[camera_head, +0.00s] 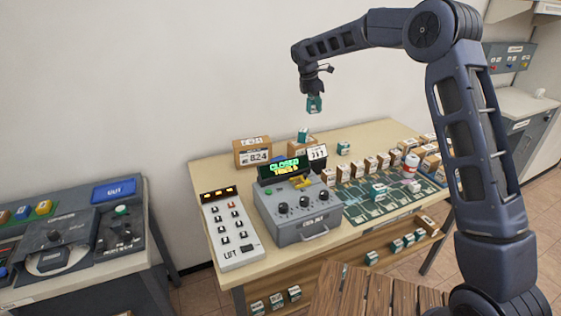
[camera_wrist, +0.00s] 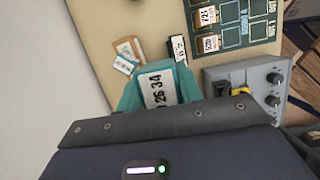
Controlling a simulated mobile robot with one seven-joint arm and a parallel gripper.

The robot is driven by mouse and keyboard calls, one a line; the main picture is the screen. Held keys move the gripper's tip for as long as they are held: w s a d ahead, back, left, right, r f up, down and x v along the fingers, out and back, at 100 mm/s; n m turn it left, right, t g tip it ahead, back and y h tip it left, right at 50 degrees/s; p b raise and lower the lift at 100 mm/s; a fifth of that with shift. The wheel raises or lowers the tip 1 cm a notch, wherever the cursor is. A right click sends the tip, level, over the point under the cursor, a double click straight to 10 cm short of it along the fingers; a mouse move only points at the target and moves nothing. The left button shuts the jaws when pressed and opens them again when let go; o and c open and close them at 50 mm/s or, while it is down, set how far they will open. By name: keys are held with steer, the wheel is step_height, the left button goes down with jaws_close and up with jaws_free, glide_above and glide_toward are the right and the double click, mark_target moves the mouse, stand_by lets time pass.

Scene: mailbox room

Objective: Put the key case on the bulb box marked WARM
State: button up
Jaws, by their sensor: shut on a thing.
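My gripper (camera_head: 314,94) is raised above the back of the table, shut on a small teal box (camera_head: 314,105) with a white label. In the wrist view the held teal box (camera_wrist: 184,84) shows a label with digits ending "26 34". The box hangs in the air, clear of everything below. I cannot tell whether it is the key case. Other small teal and white boxes stand on the table, one atop a brown carton (camera_head: 303,135) and one to its right (camera_head: 343,148). Their marks are too small to read, so I cannot tell which is WARM.
A cardboard box marked 824 (camera_head: 253,151), a grey console (camera_head: 298,210) with knobs and a display, and a white keypad panel (camera_head: 230,230) stand on the table. A green board (camera_head: 362,208) with boxes lies right. More boxes sit on the lower shelf (camera_head: 385,246).

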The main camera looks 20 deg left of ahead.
steer(key=s+a+r, duration=0.2)
steer(key=s+a, duration=0.2)
steer(key=s, duration=0.3)
steer(key=s+a+r, duration=0.2)
steer(key=s+a, duration=0.3)
steer(key=s, duration=0.2)
step_height(320, 180, down, 20)
steer(key=shift+f, duration=0.1)
steer(key=shift+f, duration=0.1)
steer(key=o, duration=1)
steer(key=v, duration=1.2)
steer(key=shift+s, duration=0.1)
